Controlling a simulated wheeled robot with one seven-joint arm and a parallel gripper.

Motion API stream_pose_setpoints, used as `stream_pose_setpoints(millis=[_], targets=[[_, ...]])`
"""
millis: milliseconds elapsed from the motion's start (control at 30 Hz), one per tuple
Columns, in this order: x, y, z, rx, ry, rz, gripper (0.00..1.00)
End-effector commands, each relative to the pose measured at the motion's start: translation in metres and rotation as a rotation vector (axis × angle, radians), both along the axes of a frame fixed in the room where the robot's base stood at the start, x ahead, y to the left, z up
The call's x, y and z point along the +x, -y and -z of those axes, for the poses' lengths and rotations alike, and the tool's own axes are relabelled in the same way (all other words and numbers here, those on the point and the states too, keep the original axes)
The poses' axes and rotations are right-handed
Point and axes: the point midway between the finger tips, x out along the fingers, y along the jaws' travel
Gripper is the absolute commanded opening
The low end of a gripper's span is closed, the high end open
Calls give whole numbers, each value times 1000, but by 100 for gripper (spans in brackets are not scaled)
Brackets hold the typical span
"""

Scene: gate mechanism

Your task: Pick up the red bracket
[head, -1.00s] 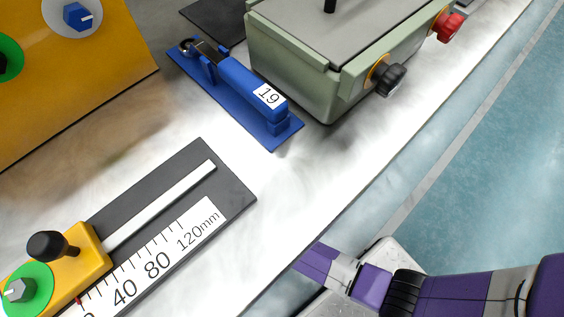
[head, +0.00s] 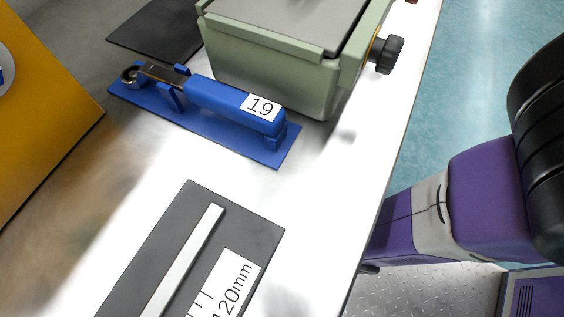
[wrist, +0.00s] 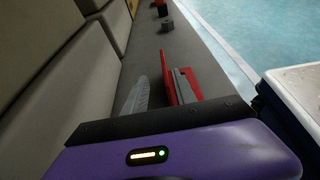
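A red, narrow upright piece (wrist: 167,78), which looks like the red bracket, shows in the wrist view just beyond the dark edge of my gripper (wrist: 160,122). A grey piece (wrist: 188,88) stands close against its right side, and a pale grey toothed or marked piece (wrist: 136,97) is to its left. The lower ends of these are hidden behind my gripper's dark edge. I cannot tell my fingers apart from these pieces, nor whether anything is held. The red bracket is not seen in the head view.
In the head view, a blue clamp marked 19 (head: 235,103) lies beside a green box (head: 270,66) with a black knob (head: 386,54). A dark slide plate with a scale (head: 258,232) is in front. An orange panel (head: 40,130) stands at left. Teal floor lies beyond the bench edge.

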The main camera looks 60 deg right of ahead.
Motion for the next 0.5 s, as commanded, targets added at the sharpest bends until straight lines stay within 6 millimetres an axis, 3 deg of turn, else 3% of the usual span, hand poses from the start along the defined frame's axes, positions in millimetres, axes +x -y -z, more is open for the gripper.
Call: stream_pose_setpoints(millis=[100,367,500], targets=[[0,18,8,0,1,3,33],[-1,35,14,1,2,1,33],[-6,53,22,2,2,3,33]])
